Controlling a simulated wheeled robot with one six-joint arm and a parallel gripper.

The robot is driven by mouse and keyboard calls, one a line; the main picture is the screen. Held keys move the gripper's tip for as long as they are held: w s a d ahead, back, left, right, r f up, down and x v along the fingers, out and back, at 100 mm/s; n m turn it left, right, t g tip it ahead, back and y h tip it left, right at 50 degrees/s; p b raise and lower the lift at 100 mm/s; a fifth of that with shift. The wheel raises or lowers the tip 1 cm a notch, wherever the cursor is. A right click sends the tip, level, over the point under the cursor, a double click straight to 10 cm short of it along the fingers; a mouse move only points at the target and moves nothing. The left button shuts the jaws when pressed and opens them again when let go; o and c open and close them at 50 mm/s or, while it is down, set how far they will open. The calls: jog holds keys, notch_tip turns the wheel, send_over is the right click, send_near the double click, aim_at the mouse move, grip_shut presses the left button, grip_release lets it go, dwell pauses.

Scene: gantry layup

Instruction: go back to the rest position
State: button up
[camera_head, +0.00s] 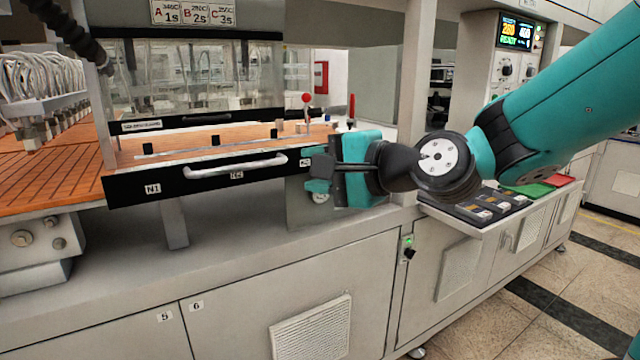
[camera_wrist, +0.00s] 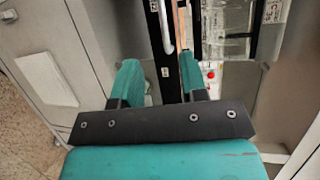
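My gripper (camera_head: 318,172) is in front of the right end of a black drawer front (camera_head: 130,190), close to the N3 label. In the wrist view the two teal fingers (camera_wrist: 160,82) stand apart with nothing held between them. The black drawer front (camera_wrist: 155,40) and its pale handle (camera_wrist: 166,25) lie beyond the fingers. In the head view the handle (camera_head: 235,165) is left of my gripper and apart from it. The gripper covers part of the drawer's right end. I cannot tell how far the fingers are from the drawer front.
A grey cabinet (camera_head: 250,290) runs below the drawer. A red-topped lever (camera_head: 306,99) stands behind the gripper. A shelf of dark trays (camera_head: 490,205) and a control panel (camera_head: 518,35) are to the right. Open tiled floor (camera_head: 510,320) lies at lower right.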

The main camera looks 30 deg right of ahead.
jog(key=shift+s, duration=0.15)
dwell(0.3)
jog(key=s+a+f+n+g, duration=0.8)
jog(key=s+n+g, duration=0.15)
jog(key=n, duration=0.25)
jog(key=s+d+f+n+g+h, duration=0.1)
jog(key=s+f+n+g+h, duration=0.2)
jog(key=s+n, duration=0.5)
jog(key=shift+s+d+f+n+g, duration=0.2)
jog(key=shift+s+n+g, duration=0.1)
jog(key=shift+s+g, duration=0.6)
jog(key=shift+s, duration=0.1)
